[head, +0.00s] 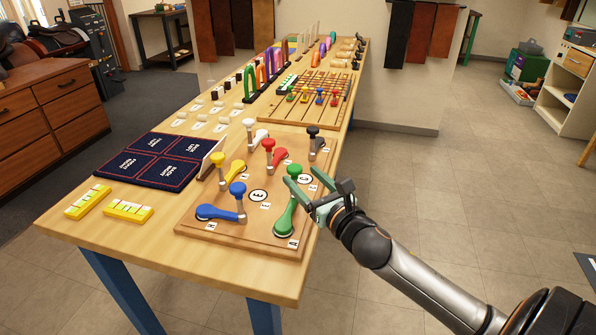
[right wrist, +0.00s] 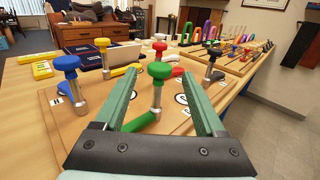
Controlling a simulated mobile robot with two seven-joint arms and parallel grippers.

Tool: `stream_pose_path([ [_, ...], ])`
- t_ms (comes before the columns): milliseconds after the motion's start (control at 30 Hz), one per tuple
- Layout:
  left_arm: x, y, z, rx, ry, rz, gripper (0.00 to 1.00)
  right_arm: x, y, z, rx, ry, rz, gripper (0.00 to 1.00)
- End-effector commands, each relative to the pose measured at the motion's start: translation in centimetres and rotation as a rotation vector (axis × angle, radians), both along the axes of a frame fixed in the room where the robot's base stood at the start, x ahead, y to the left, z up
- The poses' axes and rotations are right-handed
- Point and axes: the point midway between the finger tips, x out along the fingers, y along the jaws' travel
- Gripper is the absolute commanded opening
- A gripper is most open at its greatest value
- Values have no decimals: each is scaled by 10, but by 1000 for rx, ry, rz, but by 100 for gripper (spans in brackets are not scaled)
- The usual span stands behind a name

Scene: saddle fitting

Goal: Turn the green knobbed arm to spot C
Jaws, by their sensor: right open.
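The green knobbed arm (head: 286,215) pivots near the front right corner of a wooden board (head: 230,237) and points toward the back, its knob on a metal post. In the right wrist view the green knob (right wrist: 160,70) shows between my gripper's fingertips. My right gripper (head: 300,183) is open, with its fingers at the green arm's post; I cannot tell whether they touch it. A round white spot that reads like C (head: 304,178) lies just behind the fingers, partly hidden. Another round spot, E (head: 258,195), lies left of the green arm. My left gripper is out of view.
Blue (head: 220,212), yellow (head: 230,172), red (head: 277,157), white (head: 256,136) and black (head: 316,143) knobbed arms share the board. A dark blue mat (head: 150,160) and yellow blocks (head: 88,202) lie left. Racks stand further back. Free floor lies right of the table.

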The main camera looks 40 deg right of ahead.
Motion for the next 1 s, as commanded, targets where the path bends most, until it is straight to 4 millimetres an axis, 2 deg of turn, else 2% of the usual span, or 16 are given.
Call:
stream_pose_path([
  [100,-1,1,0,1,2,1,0,15,-1,1,1,-2,0,72],
  [300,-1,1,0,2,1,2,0,29,-2,1,2,-1,1,72],
  [667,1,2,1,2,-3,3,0,31,-2,0,0,0,1,71],
  [1000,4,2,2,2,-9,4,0,31,-2,0,0,0,1,33],
])
